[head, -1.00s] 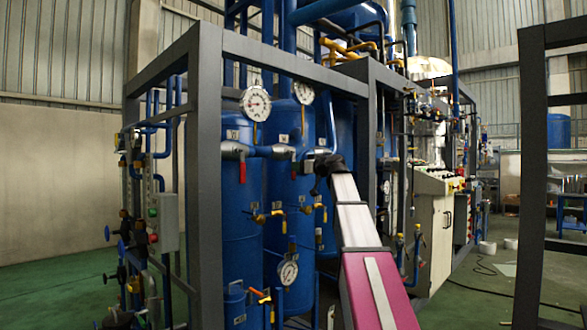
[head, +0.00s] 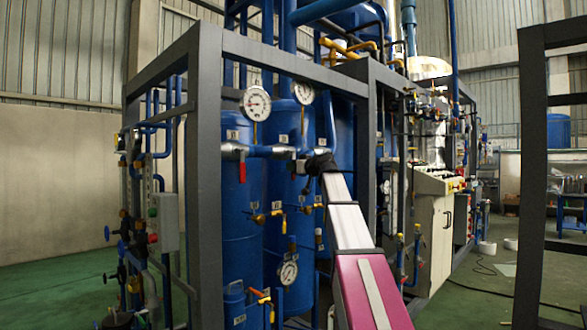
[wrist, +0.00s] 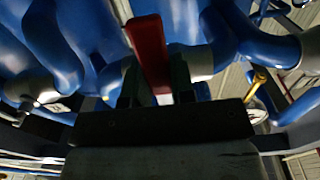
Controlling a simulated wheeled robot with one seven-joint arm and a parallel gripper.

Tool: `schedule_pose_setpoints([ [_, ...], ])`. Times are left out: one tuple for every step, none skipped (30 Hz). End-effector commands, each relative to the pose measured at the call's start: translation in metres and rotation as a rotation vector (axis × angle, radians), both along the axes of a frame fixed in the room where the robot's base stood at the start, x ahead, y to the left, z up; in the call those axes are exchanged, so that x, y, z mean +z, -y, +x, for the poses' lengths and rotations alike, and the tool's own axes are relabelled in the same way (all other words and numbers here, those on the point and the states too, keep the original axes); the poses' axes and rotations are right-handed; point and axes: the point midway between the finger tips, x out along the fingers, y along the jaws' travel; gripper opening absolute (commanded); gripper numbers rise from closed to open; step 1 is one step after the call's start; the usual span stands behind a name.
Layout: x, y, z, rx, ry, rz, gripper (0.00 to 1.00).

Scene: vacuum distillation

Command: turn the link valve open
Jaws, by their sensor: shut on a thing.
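My gripper (head: 306,167) is at the blue pipe run between the tall blue tanks, below the right-hand upper gauge. In the wrist view, a red valve handle (wrist: 148,48) stands between the two dark fingers of my gripper (wrist: 153,85), which is shut on it. The handle is slightly tilted and points toward the top of the picture. In the head view, my gripper and arm hide this handle. I cannot tell from these views how far the valve is turned.
Another red lever (head: 242,172) hangs down on the left tank's pipe. Two round gauges (head: 256,103) (head: 303,92) sit above. A grey frame post (head: 208,200) stands left, another right of my arm. Yellow-handled valves (head: 258,219) lie below.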

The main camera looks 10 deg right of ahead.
Motion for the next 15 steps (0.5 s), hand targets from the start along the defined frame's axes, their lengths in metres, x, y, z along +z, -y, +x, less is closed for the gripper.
schedule_pose_setpoints([
  [0.0, 0.0, 0.0, 0.0, 0.002, -0.002, 0.0],
  [0.0, 0.0, 0.0, 0.0, 0.004, -0.006, 0.0],
  [0.0, 0.001, 0.0, 0.0, 0.007, -0.01, 0.0],
  [0.0, 0.001, 0.001, 0.0, 0.011, -0.015, 0.0],
  [0.0, 0.001, 0.001, 0.0, 0.015, -0.02, 0.0],
  [0.0, 0.002, 0.002, 0.0, 0.022, -0.031, 0.0],
  [0.0, 0.002, 0.002, 0.0, 0.029, -0.04, 0.0],
  [0.0, 0.003, 0.003, 0.0, 0.036, -0.05, 0.0],
  [0.001, 0.004, 0.003, 0.0, 0.048, -0.066, 0.0],
  [0.001, 0.005, 0.004, 0.0, 0.059, -0.081, 0.0],
  [0.001, 0.006, 0.005, 0.001, 0.069, -0.095, 0.0],
  [0.001, 0.007, 0.006, 0.001, 0.085, -0.117, 0.0],
  [0.001, 0.008, 0.007, 0.001, 0.099, -0.136, 0.0],
  [0.002, 0.009, 0.007, 0.001, 0.113, -0.155, 0.0],
  [0.002, 0.011, 0.009, 0.001, 0.133, -0.183, 0.0],
])
